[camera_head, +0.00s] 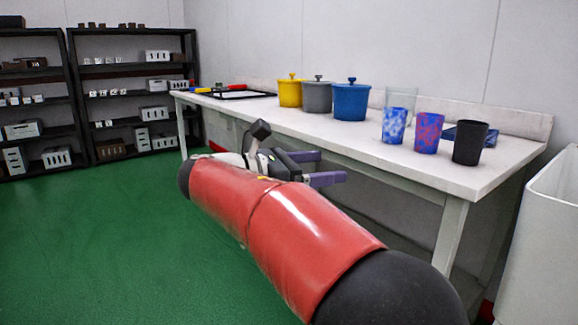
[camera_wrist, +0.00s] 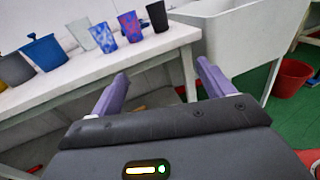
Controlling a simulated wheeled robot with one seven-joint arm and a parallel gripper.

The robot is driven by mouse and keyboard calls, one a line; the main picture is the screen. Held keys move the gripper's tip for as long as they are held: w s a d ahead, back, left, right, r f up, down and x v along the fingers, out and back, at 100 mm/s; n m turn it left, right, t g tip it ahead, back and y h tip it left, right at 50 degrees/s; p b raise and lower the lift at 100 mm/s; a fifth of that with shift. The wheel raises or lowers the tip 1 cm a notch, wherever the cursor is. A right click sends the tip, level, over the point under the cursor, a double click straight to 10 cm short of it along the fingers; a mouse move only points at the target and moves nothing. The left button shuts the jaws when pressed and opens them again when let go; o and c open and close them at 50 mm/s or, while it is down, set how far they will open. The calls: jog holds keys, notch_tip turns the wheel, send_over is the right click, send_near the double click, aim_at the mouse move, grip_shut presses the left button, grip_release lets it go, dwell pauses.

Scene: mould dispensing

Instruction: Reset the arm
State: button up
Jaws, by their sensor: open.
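My gripper (camera_head: 335,168) has purple fingers and is at the end of my red and black arm, in front of the white table's front edge. In the wrist view, the two fingers of my gripper (camera_wrist: 160,82) stand wide apart with nothing between them. The white table (camera_head: 270,120) runs along the wall. My gripper touches nothing that I can see.
On the table are yellow (camera_head: 290,94), grey (camera_head: 317,97) and blue (camera_head: 351,102) lidded pots, a clear cup (camera_head: 402,97), two mottled cups (camera_head: 428,133) and a black cup (camera_head: 471,143).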

jog(key=s+d+f+m+g+y, duration=0.3)
jog(key=s+d+f+m+y, duration=0.55)
jog(key=s+d+f, duration=0.5)
jog(key=s+a+f+m+t+y+p, duration=0.1)
jog(key=s+a+f+m+t+y, duration=0.1)
jog(key=s+f+m+y, duration=0.6)
jog(key=s+m, duration=0.2)
jog(key=m, duration=0.3)
jog(key=shift+s+a+f, duration=0.25)
jog(key=shift+s+a, duration=0.05)
